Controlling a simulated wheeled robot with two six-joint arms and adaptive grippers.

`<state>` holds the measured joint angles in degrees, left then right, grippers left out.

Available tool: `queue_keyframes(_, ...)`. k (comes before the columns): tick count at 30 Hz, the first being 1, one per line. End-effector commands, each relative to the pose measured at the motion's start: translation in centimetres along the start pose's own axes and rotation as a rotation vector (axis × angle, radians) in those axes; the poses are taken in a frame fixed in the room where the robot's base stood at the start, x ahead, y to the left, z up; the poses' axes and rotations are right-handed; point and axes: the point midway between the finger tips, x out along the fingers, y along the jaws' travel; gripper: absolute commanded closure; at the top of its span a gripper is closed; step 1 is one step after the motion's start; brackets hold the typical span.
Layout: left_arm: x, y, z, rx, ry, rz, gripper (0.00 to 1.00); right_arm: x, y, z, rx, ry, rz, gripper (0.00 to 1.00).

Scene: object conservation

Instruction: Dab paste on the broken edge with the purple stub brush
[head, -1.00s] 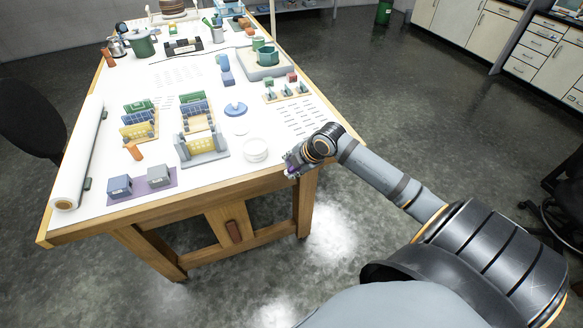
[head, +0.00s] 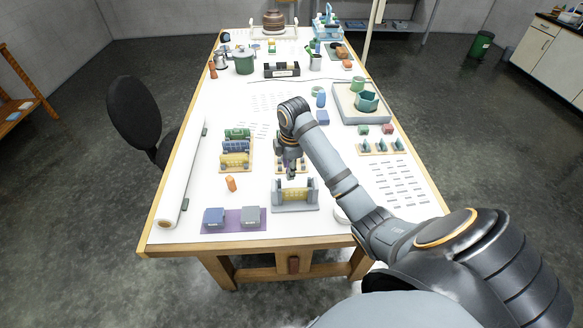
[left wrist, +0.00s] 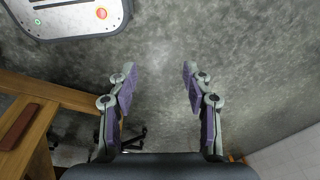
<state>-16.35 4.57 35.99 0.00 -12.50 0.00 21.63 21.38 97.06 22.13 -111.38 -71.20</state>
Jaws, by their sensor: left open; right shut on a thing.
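My right gripper (head: 290,172) points down over the middle front of the table, behind the grey and yellow stand (head: 295,196). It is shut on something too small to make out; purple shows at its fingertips. I cannot tell whether it touches anything below. A teal broken-looking vessel (head: 367,102) sits in a grey tray (head: 348,114) at the right. A round white dish (head: 340,215) is mostly hidden by my right forearm. My left gripper (left wrist: 154,82) is open and empty above the floor in the left wrist view and is not seen in the head view.
A rack of green, blue and yellow pieces (head: 236,160) stands left of my right gripper. An orange piece (head: 231,183) and a purple mat (head: 233,228) with two blocks lie in front. A white roll (head: 182,190) runs along the left edge. The table's (head: 225,105) middle left is clear.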

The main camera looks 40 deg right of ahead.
Motion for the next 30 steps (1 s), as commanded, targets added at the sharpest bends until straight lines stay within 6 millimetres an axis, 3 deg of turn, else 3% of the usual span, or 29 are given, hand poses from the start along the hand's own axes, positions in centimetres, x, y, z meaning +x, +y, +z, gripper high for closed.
queue_keyframes(7,-0.4,0.0,1.4,0.001,-0.021,0.0,0.5,-0.6,-0.1,-0.2,0.007,-0.006,-0.019,0.98)
queue_keyframes(13,-0.4,0.0,2.7,0.002,-0.042,0.0,0.5,0.6,-0.2,-0.2,0.008,-0.005,-0.021,0.98)
queue_keyframes(24,-0.4,0.0,1.3,0.001,-0.019,0.0,0.5,4.8,-0.7,-0.1,0.007,-0.005,-0.019,0.98)
queue_keyframes(30,-0.4,0.0,1.0,0.001,-0.015,0.0,0.5,5.6,-0.8,-0.1,0.007,-0.005,-0.016,0.98)
